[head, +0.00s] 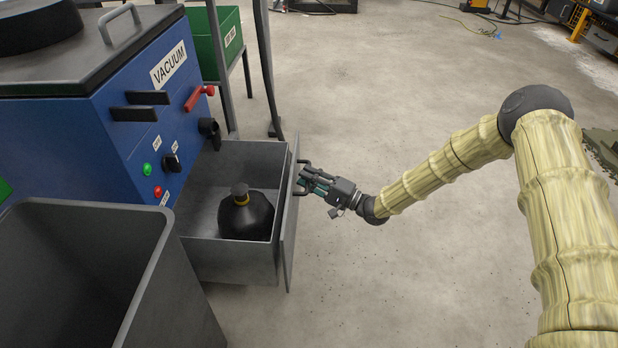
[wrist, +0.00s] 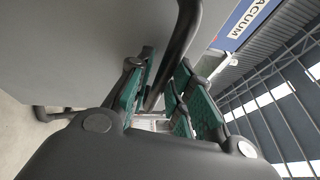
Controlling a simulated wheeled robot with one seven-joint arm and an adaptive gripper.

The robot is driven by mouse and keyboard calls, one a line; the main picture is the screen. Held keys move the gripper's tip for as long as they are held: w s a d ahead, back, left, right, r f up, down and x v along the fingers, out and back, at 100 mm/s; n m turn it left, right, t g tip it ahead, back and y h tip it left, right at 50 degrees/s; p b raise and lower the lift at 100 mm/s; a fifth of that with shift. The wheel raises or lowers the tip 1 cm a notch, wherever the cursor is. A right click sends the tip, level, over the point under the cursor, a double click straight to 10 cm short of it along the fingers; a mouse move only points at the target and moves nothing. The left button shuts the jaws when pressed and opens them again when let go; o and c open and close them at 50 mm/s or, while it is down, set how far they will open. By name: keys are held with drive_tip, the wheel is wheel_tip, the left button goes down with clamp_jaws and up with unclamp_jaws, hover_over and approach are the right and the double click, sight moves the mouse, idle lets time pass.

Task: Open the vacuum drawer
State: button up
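The blue vacuum unit (head: 140,110) stands at left in the head view, with a VACUUM label (head: 168,65). Its grey drawer (head: 205,258) is pulled out towards the right, its inside in plain view. A black rounded container (head: 246,217) with a yellow neck band sits in it. My gripper (head: 308,182) is at the drawer's front handle (head: 301,166). In the wrist view the dark handle bar (wrist: 180,40) runs between the green-padded fingers of my gripper (wrist: 168,85). The pads are close to the bar, but I cannot tell whether they press on it.
A large open grey bin (head: 150,270) stands at the front left, beside the drawer. A green bin (head: 232,40) on a frame stands behind the vacuum unit. The concrete floor (head: 400,265) to the right of the drawer is clear apart from my arm.

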drive_tip(key=shift+d, duration=0.1)
drive_tip(key=v, duration=1.2)
drive_tip(key=shift+s+f, duration=0.1)
idle(0.3)
drive_tip(key=s+d+f+h+p, duration=0.1)
drive_tip(key=s+d+f+h, duration=0.1)
drive_tip(key=s+f+h, duration=1.1)
drive_tip(key=s+d+f+n+g+h, duration=0.15)
drive_tip(key=s+d, duration=0.35)
drive_tip(key=s, duration=0.5)
drive_tip(key=s+d+f+n+g+h+p, duration=0.1)
drive_tip(key=s+d+n+g+h, duration=0.3)
drive_tip(key=s, duration=0.6)
drive_tip(key=s+d+f+m+g, duration=0.15)
drive_tip(key=s+d, duration=0.35)
drive_tip(key=s, duration=0.5)
wheel_tip(320, 180, up, 38)
drive_tip(key=n+p, duration=0.1)
drive_tip(key=p, duration=3.7)
drive_tip(key=shift+s+d, duration=0.2)
drive_tip(key=shift+d, duration=0.1)
